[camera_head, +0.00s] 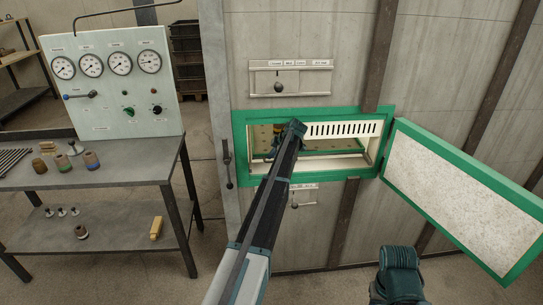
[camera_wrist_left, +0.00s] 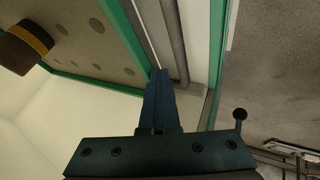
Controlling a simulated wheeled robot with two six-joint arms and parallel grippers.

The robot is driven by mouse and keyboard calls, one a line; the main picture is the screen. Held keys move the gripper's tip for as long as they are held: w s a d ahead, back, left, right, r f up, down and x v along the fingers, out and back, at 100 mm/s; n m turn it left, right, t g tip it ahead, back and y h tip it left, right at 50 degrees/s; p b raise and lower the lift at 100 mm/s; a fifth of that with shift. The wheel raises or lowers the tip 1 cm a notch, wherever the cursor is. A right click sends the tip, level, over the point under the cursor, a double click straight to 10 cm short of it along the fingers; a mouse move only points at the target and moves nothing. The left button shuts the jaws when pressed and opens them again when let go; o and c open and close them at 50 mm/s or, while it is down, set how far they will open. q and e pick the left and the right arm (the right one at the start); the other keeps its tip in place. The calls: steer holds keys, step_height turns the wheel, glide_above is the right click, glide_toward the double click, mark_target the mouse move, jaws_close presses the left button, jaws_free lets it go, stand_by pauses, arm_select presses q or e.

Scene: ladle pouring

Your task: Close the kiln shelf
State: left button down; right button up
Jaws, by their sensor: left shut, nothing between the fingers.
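The kiln shelf (camera_wrist_left: 90,45) is a tan plate with round holes and a green edge, in the upper left of the left wrist view. In the head view part of it (camera_head: 261,134) shows inside the green-framed kiln opening (camera_head: 240,150), and my left arm covers some of it. The kiln door (camera_head: 455,185), pale with a green rim, stands open to the right. My left gripper (camera_wrist_left: 159,75) is shut and empty, its fingertips close to the shelf's green edge; I cannot tell whether they touch.
A brown cylinder with a yellow band (camera_wrist_left: 25,48) stands on the shelf. A grey workbench (camera_head: 110,165) with small pots and a gauge panel (camera_head: 112,85) is on the left. A slotted white strip (camera_head: 343,129) lies across the opening's upper right.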

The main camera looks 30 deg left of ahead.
arm_select(q)
steer(key=shift+w+a+r, duration=0.1)
steer(key=shift+w+a, duration=0.15)
steer(key=shift+w, duration=0.05)
steer(key=shift+d+r+p, duration=0.2)
steer(key=shift+r+p, duration=0.25)
steer(key=shift+p, duration=0.1)
steer(key=p+v, duration=0.4)
steer(key=v, duration=0.1)
steer(key=shift+s+d, duration=0.1)
steer(key=shift+s, duration=0.15)
steer(key=s+d+f+b, duration=0.1)
steer(key=s+d, duration=0.2)
steer(key=d, duration=0.8)
steer(key=shift+s+d, duration=0.25)
